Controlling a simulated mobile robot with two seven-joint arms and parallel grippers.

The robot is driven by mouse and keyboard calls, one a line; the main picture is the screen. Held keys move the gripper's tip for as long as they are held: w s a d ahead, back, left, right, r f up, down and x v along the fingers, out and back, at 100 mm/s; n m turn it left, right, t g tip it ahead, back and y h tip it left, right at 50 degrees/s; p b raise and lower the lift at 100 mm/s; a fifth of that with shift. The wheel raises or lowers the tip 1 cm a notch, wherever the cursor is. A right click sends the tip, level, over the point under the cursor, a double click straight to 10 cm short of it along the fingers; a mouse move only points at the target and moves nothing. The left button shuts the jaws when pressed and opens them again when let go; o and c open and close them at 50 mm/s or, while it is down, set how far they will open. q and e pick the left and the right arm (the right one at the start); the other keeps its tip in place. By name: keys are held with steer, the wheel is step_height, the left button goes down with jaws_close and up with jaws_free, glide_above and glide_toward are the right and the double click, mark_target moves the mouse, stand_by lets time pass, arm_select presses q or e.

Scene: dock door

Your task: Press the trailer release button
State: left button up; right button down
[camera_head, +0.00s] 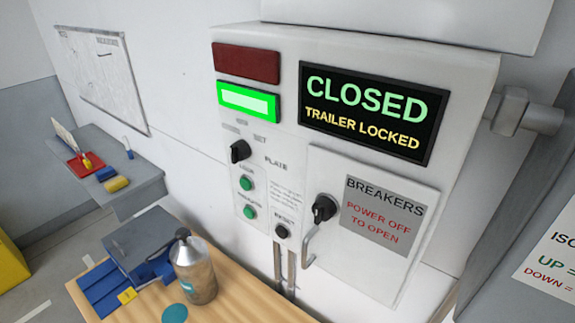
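A white wall-mounted control box (455,85) fills the middle. Its black display (362,113) reads CLOSED, TRAILER LOCKED. A dark red lamp (246,63) sits above a bright green lit lamp (249,101). Below are a black selector knob (239,151), an upper green button (246,183), a lower green button (249,211) and a black button (282,231) under the label RESET. The small labels by the green buttons are too blurred to read surely, so I cannot tell which is the trailer release. Neither of my grippers is in view.
A breaker door (384,210) with a black rotary switch (324,208) and handle (309,246) is at lower right. A bottle (194,271) stands on the wooden bench (240,299) below. A grey shelf (140,185) is left; a grey cabinet (518,195) is right.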

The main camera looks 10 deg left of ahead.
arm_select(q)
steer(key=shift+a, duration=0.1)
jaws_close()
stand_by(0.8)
